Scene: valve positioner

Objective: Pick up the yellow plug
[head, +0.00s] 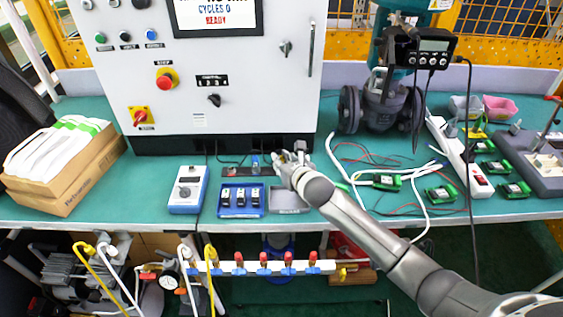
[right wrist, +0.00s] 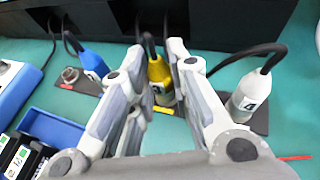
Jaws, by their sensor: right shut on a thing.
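The yellow plug (right wrist: 160,78) has a black cable rising from its top. It stands upright at a small dark plate with a yellow mark, in the right wrist view. My right gripper (right wrist: 159,62) is around it, one finger on each side, shut on it. In the head view my right gripper (head: 283,161) is low at the front of the white cabinet and hides the yellow plug. My left gripper is not in view.
A blue plug (right wrist: 92,62) stands to the left and a white plug (right wrist: 248,96) close on the right, both cabled. A blue tray (head: 241,212) with black-and-white blocks and a blue-and-white meter (head: 188,190) are nearby. The white cabinet (head: 230,100) stands behind.

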